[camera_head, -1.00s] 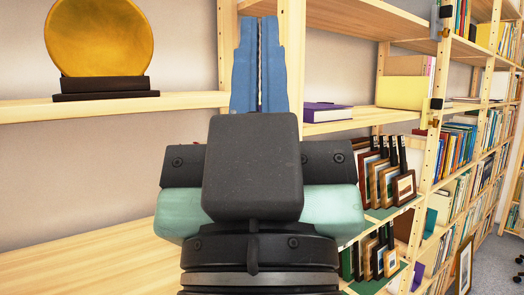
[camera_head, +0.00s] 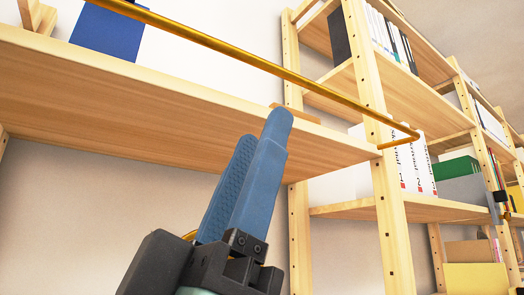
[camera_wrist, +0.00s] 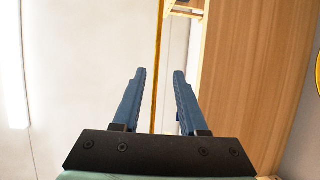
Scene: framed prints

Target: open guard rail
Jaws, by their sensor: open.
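The guard rail (camera_head: 270,66) is a thin brass-coloured bar running along the front of a high wooden shelf (camera_head: 150,112). Its right end bends in at an upright post. My gripper (camera_head: 262,128) has blue fingers and points up, below the rail and in front of the shelf. In the head view its tips are apart from the rail. In the wrist view my gripper (camera_wrist: 162,75) is open and empty. There the rail (camera_wrist: 157,60) runs lengthwise through the gap between the fingers, seemingly beyond the tips.
A blue book (camera_head: 108,32) stands on the shelf behind the rail. A wooden post (camera_head: 388,215) and more shelves with books and folders are to the right. The wall below the shelf (camera_head: 90,215) is bare. A gold round edge (camera_wrist: 318,73) shows at the wrist view's right.

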